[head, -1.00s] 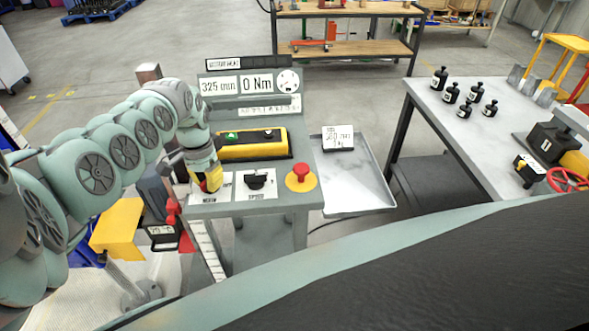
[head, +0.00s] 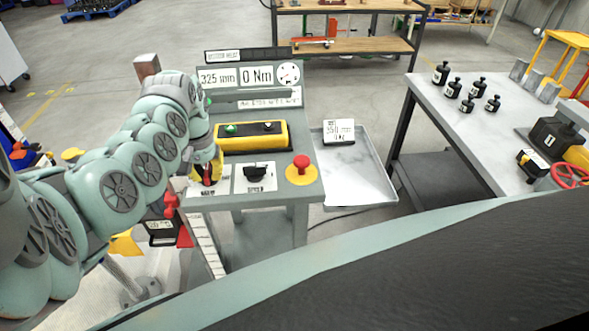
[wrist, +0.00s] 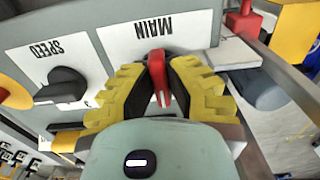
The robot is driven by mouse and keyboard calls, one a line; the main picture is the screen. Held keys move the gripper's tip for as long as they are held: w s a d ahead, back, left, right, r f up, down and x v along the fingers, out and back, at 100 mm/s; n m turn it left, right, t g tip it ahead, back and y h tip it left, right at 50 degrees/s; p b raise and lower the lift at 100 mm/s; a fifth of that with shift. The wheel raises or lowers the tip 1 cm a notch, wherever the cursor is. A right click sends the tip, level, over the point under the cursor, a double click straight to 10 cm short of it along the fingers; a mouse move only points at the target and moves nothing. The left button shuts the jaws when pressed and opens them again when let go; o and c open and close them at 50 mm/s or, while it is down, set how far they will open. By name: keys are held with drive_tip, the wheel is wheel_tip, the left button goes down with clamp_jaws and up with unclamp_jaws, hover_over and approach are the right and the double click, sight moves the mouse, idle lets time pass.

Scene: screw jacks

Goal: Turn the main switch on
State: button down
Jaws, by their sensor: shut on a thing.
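The main switch is a red lever-like handle (wrist: 158,82) on a white plate marked MAIN (wrist: 150,36) in the wrist view. My gripper (wrist: 160,72), with ribbed yellow fingers, is shut on this handle, one finger on each side. In the head view my gripper (head: 207,174) is at the left end of the console (head: 285,205) and hides most of the switch. The lower end of the handle points toward my palm in the wrist view.
Beside the switch are a black SPEED knob (head: 256,171) and a red stop button (head: 301,163). Behind stands a yellow pendant box (head: 252,137) and a display reading 325 mm and 0 Nm (head: 240,77). A grey tray (head: 365,180) adjoins the console on the right.

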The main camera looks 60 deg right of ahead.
sight(207, 172)
idle(0.4)
drive_tip(key=c, duration=1)
unclamp_jaws()
drive_tip(key=shift+r, duration=0.1)
drive_tip(key=shift+r, duration=3.9)
